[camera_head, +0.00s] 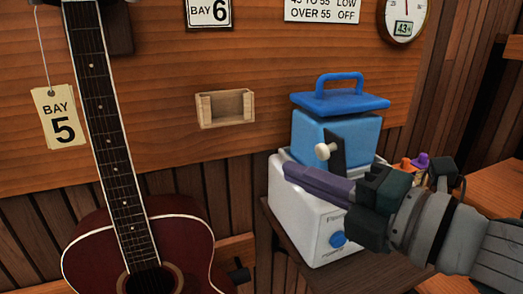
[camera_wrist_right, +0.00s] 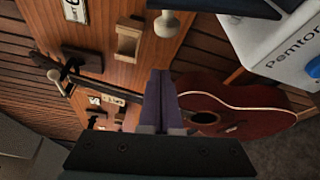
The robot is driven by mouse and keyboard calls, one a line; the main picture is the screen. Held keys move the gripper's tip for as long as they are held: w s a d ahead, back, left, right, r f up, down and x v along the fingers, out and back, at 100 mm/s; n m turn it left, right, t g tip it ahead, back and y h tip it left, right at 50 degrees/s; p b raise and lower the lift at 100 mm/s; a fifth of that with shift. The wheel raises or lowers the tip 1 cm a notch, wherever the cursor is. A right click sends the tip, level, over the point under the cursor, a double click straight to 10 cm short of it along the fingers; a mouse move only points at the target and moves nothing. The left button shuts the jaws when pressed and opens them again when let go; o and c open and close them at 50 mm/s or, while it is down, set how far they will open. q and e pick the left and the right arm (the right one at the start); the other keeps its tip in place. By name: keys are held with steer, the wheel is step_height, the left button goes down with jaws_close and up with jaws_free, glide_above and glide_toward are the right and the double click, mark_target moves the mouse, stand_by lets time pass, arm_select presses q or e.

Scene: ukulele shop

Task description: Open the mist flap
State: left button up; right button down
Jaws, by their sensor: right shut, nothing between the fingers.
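A humidifier with a white base (camera_head: 300,210) and a blue tank (camera_head: 312,130) stands on a dark stand at right. On the tank's front is a small dark flap (camera_head: 337,148) with a cream knob (camera_head: 326,151). The knob shows at the top of the right wrist view (camera_wrist_right: 167,24). I cannot tell how far the flap stands open. My right gripper (camera_head: 288,169) is shut and empty, its purple fingers pointing left in front of the humidifier, just below the knob in the picture. In the right wrist view the finger tips (camera_wrist_right: 160,74) appear apart from the knob. My left gripper is out of view.
A blue lid (camera_head: 340,102) with a handle sits on the tank. A blue dial (camera_head: 338,240) is on the base. A red guitar (camera_head: 140,245) hangs at left by a bay 5 tag (camera_head: 60,118). A small wooden holder (camera_head: 226,108) is on the wall. Small bottles (camera_head: 420,161) stand behind my wrist.

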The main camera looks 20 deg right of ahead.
steer(key=shift+w+d+r+p, duration=0.15)
steer(key=shift+d, duration=0.45)
steer(key=shift+w+d+r+p, duration=0.1)
steer(key=shift+w+d+p, duration=0.1)
steer(key=shift+d, duration=0.4)
steer(key=shift+w+d+r+p, duration=0.1)
steer(key=shift+d+r+p, duration=0.05)
steer(key=shift+d, duration=0.45)
